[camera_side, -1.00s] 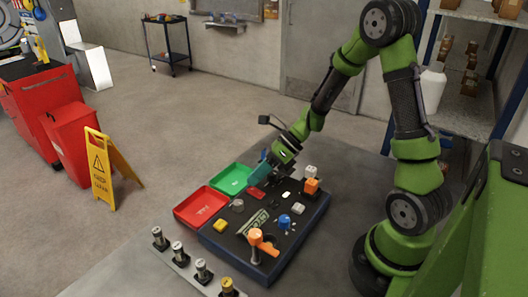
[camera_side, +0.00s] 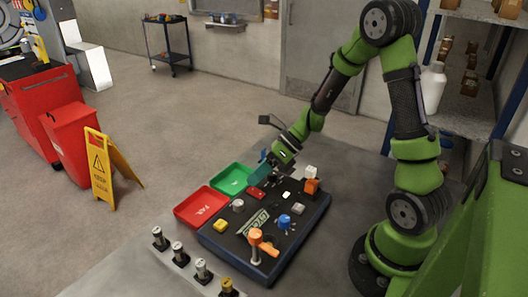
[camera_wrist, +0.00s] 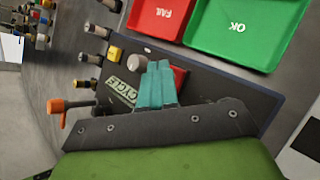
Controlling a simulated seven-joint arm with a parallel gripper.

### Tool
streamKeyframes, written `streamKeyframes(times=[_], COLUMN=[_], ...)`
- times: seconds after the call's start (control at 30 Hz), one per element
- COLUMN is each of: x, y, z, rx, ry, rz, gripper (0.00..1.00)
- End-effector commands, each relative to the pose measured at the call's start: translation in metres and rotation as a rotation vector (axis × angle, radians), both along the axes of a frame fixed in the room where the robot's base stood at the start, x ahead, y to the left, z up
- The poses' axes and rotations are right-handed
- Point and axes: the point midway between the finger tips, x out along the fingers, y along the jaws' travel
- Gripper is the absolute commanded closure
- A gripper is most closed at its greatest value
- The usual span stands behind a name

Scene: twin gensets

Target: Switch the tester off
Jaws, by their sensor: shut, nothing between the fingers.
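The tester (camera_side: 215,238) is a dark blue box with a black top on the table, carrying coloured knobs, buttons and an orange-handled lever (camera_side: 262,244). The lever also shows at the left in the wrist view (camera_wrist: 68,106). My gripper (camera_side: 264,172) is shut and empty, with teal fingers, over the far edge of the tester close to a red part (camera_side: 256,192). In the wrist view my gripper (camera_wrist: 154,74) partly covers that red part (camera_wrist: 179,76); whether they touch I cannot tell. A white block (camera_side: 311,171) and an orange block (camera_side: 311,187) stand at the far right corner.
A red FAIL tray (camera_side: 200,207) and a green OK tray (camera_side: 231,180) lie left of the tester. Several cylindrical plugs (camera_side: 180,254) stand in a row at the front. The table to the right is clear.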

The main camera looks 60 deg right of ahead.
Motion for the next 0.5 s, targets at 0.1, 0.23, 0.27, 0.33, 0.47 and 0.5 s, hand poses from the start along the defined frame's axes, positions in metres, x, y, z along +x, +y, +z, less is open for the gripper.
streamKeyframes(times=[0.1,0.23,0.27,0.33,0.47,0.5], x=[0.0000,0.0000,0.0000,0.0001,0.0009,0.0010], y=[0.0000,0.0000,0.0000,0.0001,0.0001,0.0001], z=[0.0000,-0.0001,-0.0003,-0.0016,-0.0059,-0.0071], rx=[0.000,0.000,0.000,0.000,0.000,0.000], ry=[0.000,0.000,0.000,0.001,0.000,0.000], rz=[0.000,0.000,0.000,-0.001,0.000,0.000], gripper=[1.00,1.00,1.00,1.00,1.00,1.00])
